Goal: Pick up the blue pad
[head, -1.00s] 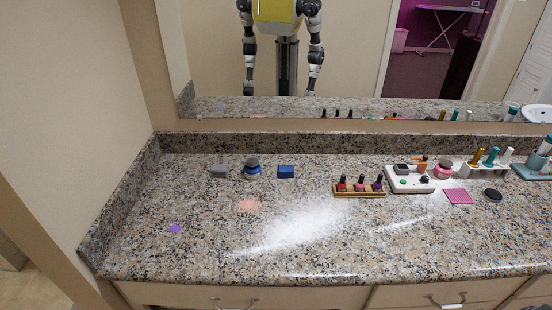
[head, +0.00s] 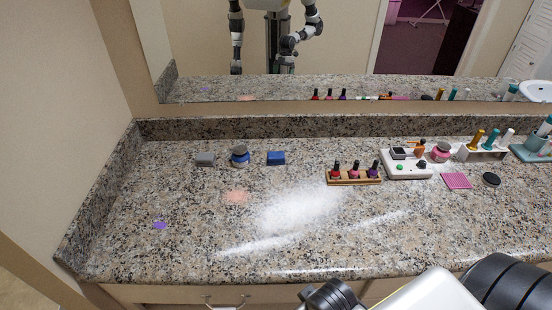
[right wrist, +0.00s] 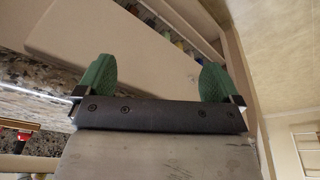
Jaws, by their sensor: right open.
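The blue pad (head: 276,158) is a small blue block lying on the granite counter toward the back, left of the nail polish rack, in the head view. Nothing covers it. My right gripper (right wrist: 156,80) shows in the right wrist view with its two green fingers wide apart and nothing between them. The blue pad is not seen in that view. In the head view my right arm comes in at the lower right, well in front of and to the right of the pad. My left gripper is not in view.
Left of the pad stand a blue jar with a grey lid (head: 240,156) and a grey block (head: 205,159). The polish rack (head: 353,178) and a white tray (head: 406,169) are to the right. The counter in front is mostly clear. A mirror (head: 330,50) rises behind.

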